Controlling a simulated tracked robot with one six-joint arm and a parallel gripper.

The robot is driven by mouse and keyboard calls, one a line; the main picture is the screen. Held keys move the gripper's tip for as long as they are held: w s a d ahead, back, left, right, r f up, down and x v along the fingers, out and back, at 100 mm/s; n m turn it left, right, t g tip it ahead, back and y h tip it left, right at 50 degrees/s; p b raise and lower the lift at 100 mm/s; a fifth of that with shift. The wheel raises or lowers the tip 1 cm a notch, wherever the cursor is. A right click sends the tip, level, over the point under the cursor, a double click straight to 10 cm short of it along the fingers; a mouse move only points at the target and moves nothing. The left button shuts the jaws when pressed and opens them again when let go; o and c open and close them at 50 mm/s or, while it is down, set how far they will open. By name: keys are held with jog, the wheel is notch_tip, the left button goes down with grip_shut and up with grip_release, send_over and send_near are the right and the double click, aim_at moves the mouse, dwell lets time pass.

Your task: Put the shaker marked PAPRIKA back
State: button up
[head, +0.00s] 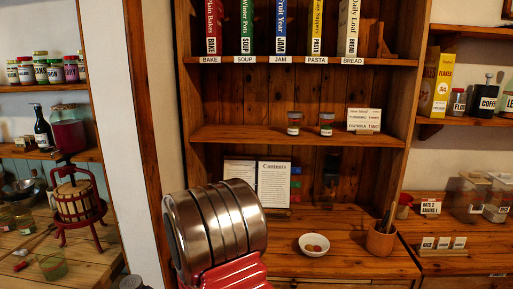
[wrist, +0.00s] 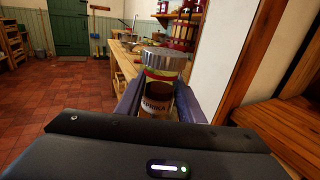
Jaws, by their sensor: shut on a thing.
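My gripper (wrist: 158,104) is shut on the paprika shaker (wrist: 160,88), a clear jar with a silver lid, dark red-brown contents and a label of which "PRIKA" can be read. The shaker stands between the two fingers in the wrist view, its lower end hidden by the gripper body. In the head view my gripper and this shaker do not show. Two similar small jars, a left one (head: 294,123) and a right one (head: 326,124), stand on the middle shelf (head: 240,132). A card (head: 364,119) to their right has small text, with "PAPRIKA TWO" on its lower line.
Below stand an open book (head: 273,184), a dark tall object (head: 331,175), a white bowl (head: 314,245) and a brown pot (head: 380,240). The middle shelf is bare left of the jars. A white wall post (head: 165,110) stands at left.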

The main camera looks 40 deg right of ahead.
jog(key=shift+w+a, duration=0.1)
jog(key=shift+a, duration=0.15)
